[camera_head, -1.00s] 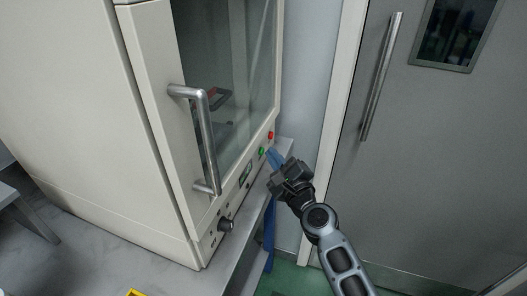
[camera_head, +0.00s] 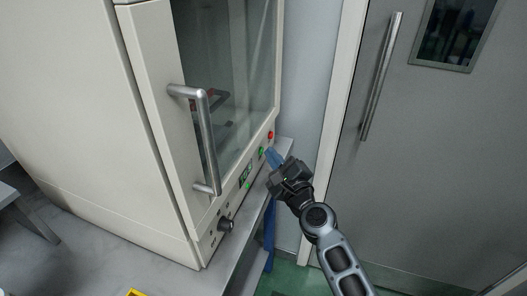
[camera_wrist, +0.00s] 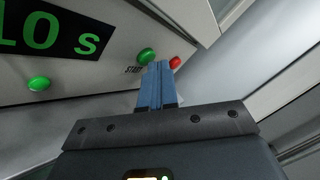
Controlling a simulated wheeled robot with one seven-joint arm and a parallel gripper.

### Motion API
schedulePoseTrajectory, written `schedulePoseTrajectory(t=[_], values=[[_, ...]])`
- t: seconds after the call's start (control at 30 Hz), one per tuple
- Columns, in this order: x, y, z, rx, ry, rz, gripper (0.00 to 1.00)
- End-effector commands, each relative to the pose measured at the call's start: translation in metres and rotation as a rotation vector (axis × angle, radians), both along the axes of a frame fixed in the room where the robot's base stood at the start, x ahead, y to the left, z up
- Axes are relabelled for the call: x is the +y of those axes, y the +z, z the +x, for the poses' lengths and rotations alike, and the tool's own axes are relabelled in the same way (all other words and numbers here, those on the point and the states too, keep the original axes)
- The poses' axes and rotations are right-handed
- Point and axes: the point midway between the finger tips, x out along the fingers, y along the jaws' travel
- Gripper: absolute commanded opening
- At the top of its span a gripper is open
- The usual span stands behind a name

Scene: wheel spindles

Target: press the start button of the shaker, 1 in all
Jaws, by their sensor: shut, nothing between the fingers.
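The shaker (camera_head: 85,120) is a large cream cabinet with a glass door on the bench. Its green start button (camera_head: 262,151) is on the lower front panel; it also shows in the wrist view (camera_wrist: 147,56) above the word START. My gripper (camera_head: 270,153) is shut and empty, its blue fingers together. In the wrist view the fingertips (camera_wrist: 160,66) are just right of and slightly below the green button. I cannot tell whether they touch the panel. The display (camera_wrist: 45,32) is lit green, reading about "10 s", and a green lamp (camera_wrist: 39,83) glows below it.
A red button (camera_head: 270,135) sits beside the green one, close to my fingertips. A knob (camera_head: 225,224) and the door handle (camera_head: 207,140) stick out from the shaker's front. A grey door (camera_head: 450,150) stands to the right.

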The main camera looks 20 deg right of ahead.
Motion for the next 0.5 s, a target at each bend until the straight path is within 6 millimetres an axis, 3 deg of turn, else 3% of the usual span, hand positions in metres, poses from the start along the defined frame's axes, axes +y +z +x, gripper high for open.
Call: schedulePoseTrajectory(t=[0.5], values=[[-0.0111, -0.0004, -0.0087, 0.0, 0.0, 0.0, 0.0]])
